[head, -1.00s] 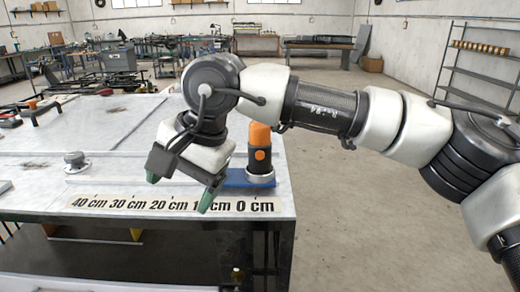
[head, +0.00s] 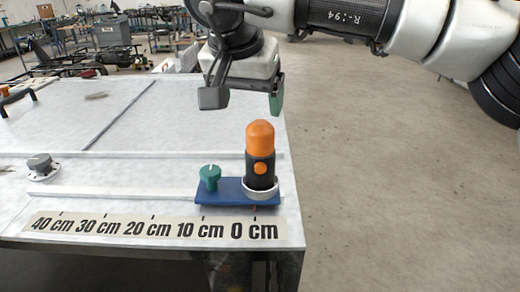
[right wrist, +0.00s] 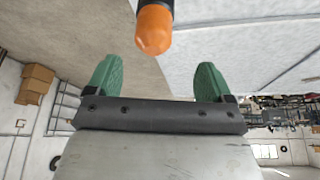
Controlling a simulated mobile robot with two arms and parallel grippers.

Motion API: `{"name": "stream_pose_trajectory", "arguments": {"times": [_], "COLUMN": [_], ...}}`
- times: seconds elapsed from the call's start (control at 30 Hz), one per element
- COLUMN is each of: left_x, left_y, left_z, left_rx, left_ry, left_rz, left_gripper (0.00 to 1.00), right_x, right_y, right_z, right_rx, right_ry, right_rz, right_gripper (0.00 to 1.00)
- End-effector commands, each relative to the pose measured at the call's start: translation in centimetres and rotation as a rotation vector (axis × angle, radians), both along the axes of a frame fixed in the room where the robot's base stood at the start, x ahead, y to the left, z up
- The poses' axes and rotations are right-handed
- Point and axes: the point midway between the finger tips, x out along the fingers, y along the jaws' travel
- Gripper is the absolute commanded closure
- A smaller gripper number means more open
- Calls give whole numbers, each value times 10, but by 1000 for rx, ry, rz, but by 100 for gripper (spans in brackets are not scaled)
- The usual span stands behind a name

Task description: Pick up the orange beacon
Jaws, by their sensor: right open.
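The orange beacon (head: 260,152) stands upright on a blue sliding base (head: 226,192) near the table's right edge. It has an orange dome, a black body with an orange button and a pale ring at its foot. A green knob (head: 210,177) stands on the base to its left. My right gripper (head: 245,105) is open and empty, above and a little behind the beacon. In the right wrist view the beacon's orange dome (right wrist: 154,28) shows beyond and between the two green fingertips (right wrist: 157,80), apart from them. My left gripper is not in view.
A printed scale (head: 150,228) runs along the table's front edge, with 0 cm below the beacon. White rails (head: 110,193) lie on the table (head: 190,120). A grey knob (head: 39,165) stands at the left. Open floor lies to the right.

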Motion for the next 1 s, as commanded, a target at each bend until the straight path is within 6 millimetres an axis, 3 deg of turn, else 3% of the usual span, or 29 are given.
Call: {"name": "stream_pose_trajectory", "arguments": {"times": [0.13, 0.3, 0.53, 0.7, 0.97, 1.0], "left_x": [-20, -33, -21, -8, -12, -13], "left_y": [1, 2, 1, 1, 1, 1], "left_z": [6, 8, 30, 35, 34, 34], "left_rx": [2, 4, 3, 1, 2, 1], "left_ry": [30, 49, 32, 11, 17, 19], "left_rz": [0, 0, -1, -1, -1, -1], "left_gripper": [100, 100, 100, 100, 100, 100], "right_x": [9, 13, 24, 31, 32, 32], "right_y": [-4, -6, -16, -18, -18, -18], "right_z": [-21, -33, -57, -77, -81, -81], "right_rx": [-1, 1, 0, 1, 2, 2], "right_ry": [2, 1, 4, 2, 0, 0], "right_rz": [1, 0, 1, -1, 0, 0], "right_gripper": [18, 18, 18, 18, 18, 24]}}
